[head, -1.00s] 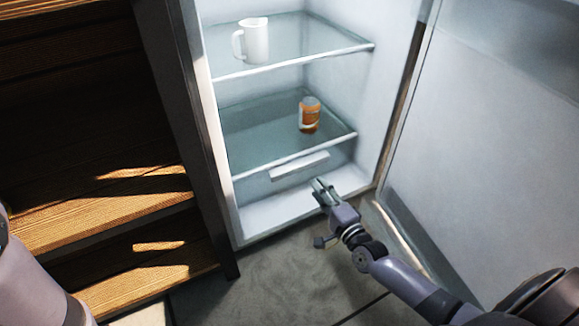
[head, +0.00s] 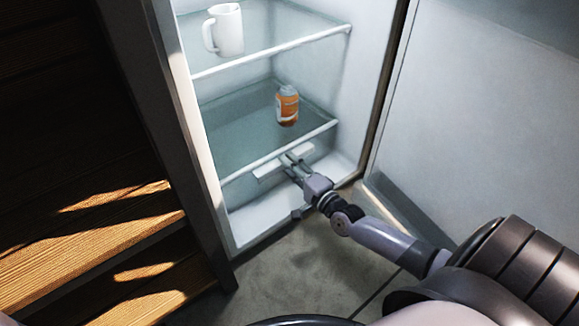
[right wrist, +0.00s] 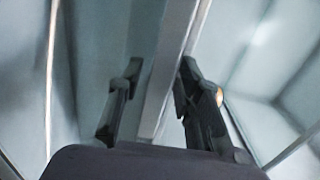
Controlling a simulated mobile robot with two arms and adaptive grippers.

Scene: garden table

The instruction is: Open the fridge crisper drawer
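The crisper drawer's pale front handle bar (head: 267,171) sits low in the open fridge, just under the lower glass shelf; the drawer's clear body is hard to make out. My right gripper (head: 289,160) is at the right part of this bar. In the right wrist view, my right gripper (right wrist: 158,92) has its two dark fingers apart, with a pale bar or edge (right wrist: 166,75) running between them. A gap shows beside the fingers, so I see no firm grip. My left gripper is out of view.
A white mug (head: 226,30) stands on the upper shelf and an orange jar (head: 287,106) on the lower shelf. The fridge door (head: 470,130) stands open at right. A wooden shelf unit (head: 90,240) is at left. Floor (head: 290,275) in front is clear.

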